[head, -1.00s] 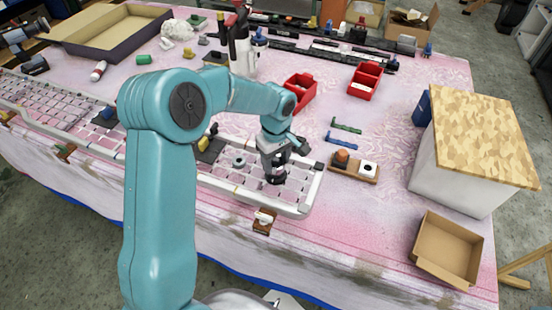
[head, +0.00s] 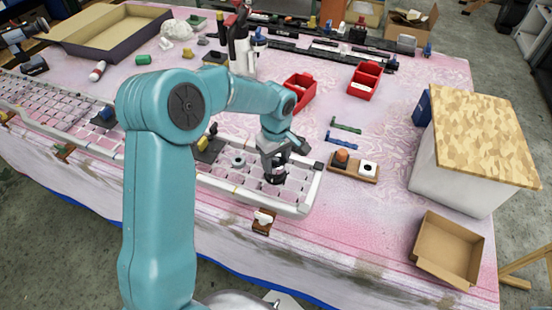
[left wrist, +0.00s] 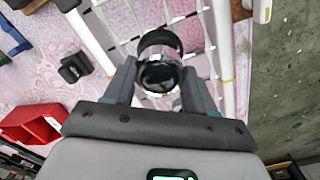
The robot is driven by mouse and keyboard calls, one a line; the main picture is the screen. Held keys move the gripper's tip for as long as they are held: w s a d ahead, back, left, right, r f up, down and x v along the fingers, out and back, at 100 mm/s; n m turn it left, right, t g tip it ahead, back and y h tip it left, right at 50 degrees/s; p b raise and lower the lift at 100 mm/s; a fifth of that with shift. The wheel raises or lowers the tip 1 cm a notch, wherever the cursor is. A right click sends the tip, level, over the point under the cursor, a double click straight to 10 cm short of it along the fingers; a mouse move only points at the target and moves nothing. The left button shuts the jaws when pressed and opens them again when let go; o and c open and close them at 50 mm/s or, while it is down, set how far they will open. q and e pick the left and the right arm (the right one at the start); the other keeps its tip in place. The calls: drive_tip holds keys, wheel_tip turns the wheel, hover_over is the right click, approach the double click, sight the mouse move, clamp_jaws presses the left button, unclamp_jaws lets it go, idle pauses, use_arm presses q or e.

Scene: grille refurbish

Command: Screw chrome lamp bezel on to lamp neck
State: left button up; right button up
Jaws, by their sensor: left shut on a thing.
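My left gripper (head: 274,172) points down over the right end of the white grille (head: 304,208). In the left wrist view its two fingers (left wrist: 158,82) are shut on the shiny chrome lamp bezel (left wrist: 158,76), one finger on each side. A dark round part shows at the far end of the bezel, against the grille; it may be the lamp neck, but I cannot tell how far the two are joined. Another round lamp part (head: 239,160) sits on the grille to the left of the gripper. My right gripper is not in view.
A wooden block with an orange-brown piece and a white piece (head: 356,168) lies right of the grille. Two red bins (head: 300,92) stand behind. An open cardboard box (head: 447,250) and a wood-topped white box (head: 470,150) are at the right. A small brown clamp (head: 263,222) sits at the grille's front edge.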

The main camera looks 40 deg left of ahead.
sight(275, 162)
use_arm(q)
drive_tip(key=shift+b, duration=0.4)
idle(0.6)
drive_tip(key=shift+f, duration=0.2)
drive_tip(key=shift+f+b, duration=0.35)
drive_tip(key=shift+b, duration=0.1)
drive_tip(key=shift+f+b, duration=0.65)
drive_tip(key=shift+f, duration=0.05)
drive_tip(key=o, duration=1.2)
drive_tip(key=shift+o, duration=0.2)
wheel_tip(275, 162, up, 16)
drive_tip(key=shift+r, duration=0.2)
drive_tip(key=shift+s+f, duration=0.1)
drive_tip(key=shift+s, duration=0.05)
